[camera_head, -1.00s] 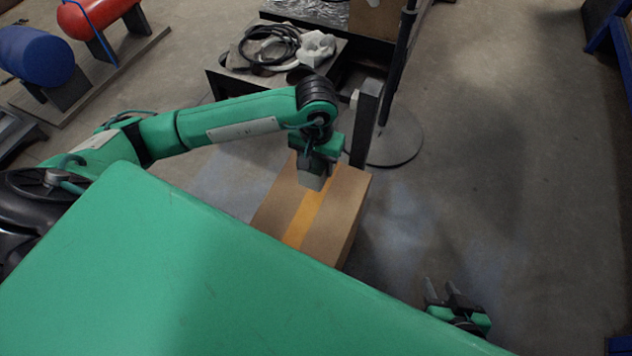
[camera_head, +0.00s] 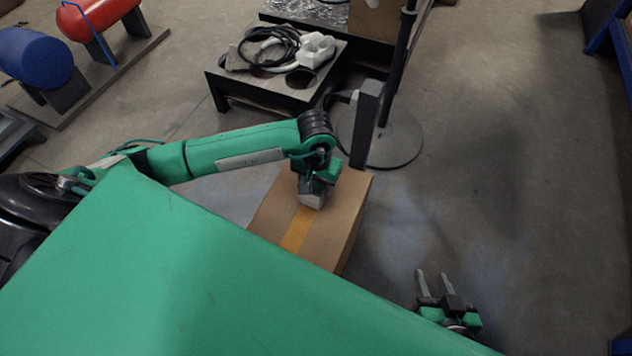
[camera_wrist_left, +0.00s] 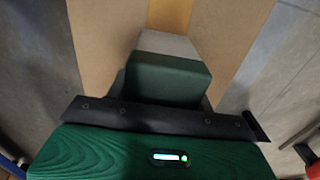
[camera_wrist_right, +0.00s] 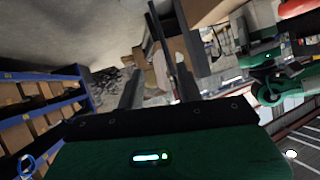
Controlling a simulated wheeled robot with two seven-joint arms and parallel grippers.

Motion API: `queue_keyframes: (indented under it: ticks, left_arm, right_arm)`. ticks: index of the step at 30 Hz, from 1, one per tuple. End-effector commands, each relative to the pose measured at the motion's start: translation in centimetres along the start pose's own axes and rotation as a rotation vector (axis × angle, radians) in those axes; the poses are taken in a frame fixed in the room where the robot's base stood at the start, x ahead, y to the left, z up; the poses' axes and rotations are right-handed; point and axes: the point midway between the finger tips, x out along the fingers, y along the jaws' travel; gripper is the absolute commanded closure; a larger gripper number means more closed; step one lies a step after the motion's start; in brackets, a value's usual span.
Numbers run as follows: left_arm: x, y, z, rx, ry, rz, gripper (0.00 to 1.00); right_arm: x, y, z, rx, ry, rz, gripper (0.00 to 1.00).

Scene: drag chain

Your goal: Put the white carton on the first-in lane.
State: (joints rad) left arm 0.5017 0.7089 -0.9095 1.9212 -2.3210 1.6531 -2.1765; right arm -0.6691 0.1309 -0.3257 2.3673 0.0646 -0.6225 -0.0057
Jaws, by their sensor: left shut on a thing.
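My left gripper (camera_head: 314,183) is shut on a small block, pale grey-white at one end and dark green nearer the wrist. I take this block as the white carton (camera_head: 312,199); it also shows in the left wrist view (camera_wrist_left: 168,46). It is held over a large brown box (camera_head: 341,213) with an orange stripe; I cannot tell whether they touch. The left fingers are mostly hidden. My right gripper (camera_head: 433,284) is open and empty, fingers apart, over the floor. I cannot pick out the first-in lane.
A low dark table (camera_head: 262,88) with a coiled black cable stands beyond the brown box. A dark post on a round base (camera_head: 391,146) stands beside it. A blue rack with brown boxes (camera_wrist_right: 40,112) shows in the right wrist view. Floor at right is clear.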

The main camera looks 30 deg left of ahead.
Motion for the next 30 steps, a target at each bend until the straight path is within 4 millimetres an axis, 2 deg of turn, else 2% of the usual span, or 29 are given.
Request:
queue_keyframes:
  ticks: [2, 3, 6, 20, 30]
  left_arm:
    - [0.2, 0.0, 0.0, 0.0, 0.001, 0.0, 0.76]
    - [0.2, 0.0, 0.0, 0.0, 0.0, 0.0, 0.44]
    - [0.1, 0.0, 0.0, 0.0, 0.0, 0.0, 0.26]
    - [-0.3, 0.0, 0.0, 0.0, -0.001, 0.0, 0.26]
    - [-8.0, -0.1, -0.1, 0.0, 0.005, 0.0, 0.26]
  right_arm:
    - [0.2, -0.3, 0.1, 0.002, 0.017, -0.007, 0.64]
    - [0.1, -0.3, 0.0, 0.003, 0.022, -0.008, 0.64]
    - [0.1, -0.3, 0.0, 0.002, 0.02, -0.007, 0.64]
    - [-0.2, 0.3, -0.1, -0.002, -0.02, 0.008, 0.64]
    - [-1.2, 1.8, 0.4, -0.009, -0.151, 0.048, 0.64]
